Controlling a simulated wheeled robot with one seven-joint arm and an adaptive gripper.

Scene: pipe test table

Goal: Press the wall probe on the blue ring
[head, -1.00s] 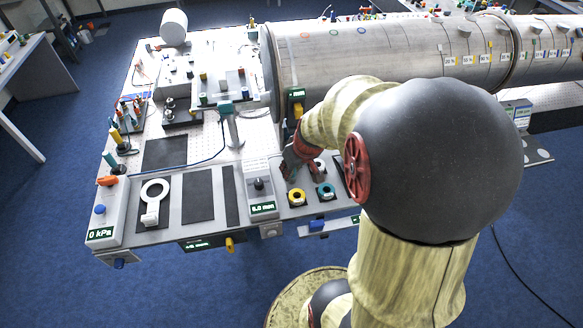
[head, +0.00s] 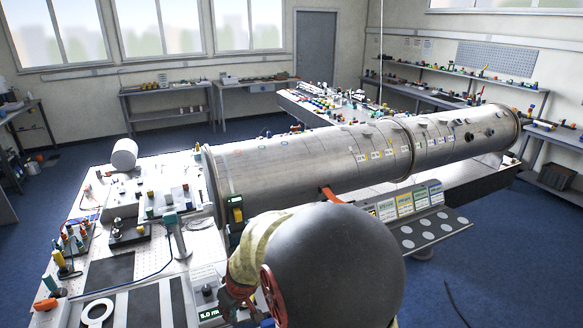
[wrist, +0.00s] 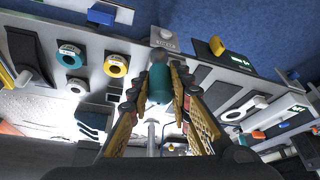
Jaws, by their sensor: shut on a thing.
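In the wrist view my gripper (wrist: 159,92) is shut on a teal, rounded piece, which looks like the wall probe (wrist: 159,82); its working end is not clear. In the head view only part of my gripper (head: 235,298) shows at the bottom, over the table's front right part; its fingertips are hidden. The blue ring (head: 284,142) is a small mark on the upper side of the big grey pipe (head: 300,165), well apart from my gripper. Other ring marks lie to its left.
Teal (wrist: 70,57) and yellow (wrist: 117,65) round holders sit at the table's front edge. A teal-topped post (head: 171,222) with a blue cable stands left of the pipe's end. A display block (head: 235,210) is at the pipe's near end. My arm hides the table's front right.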

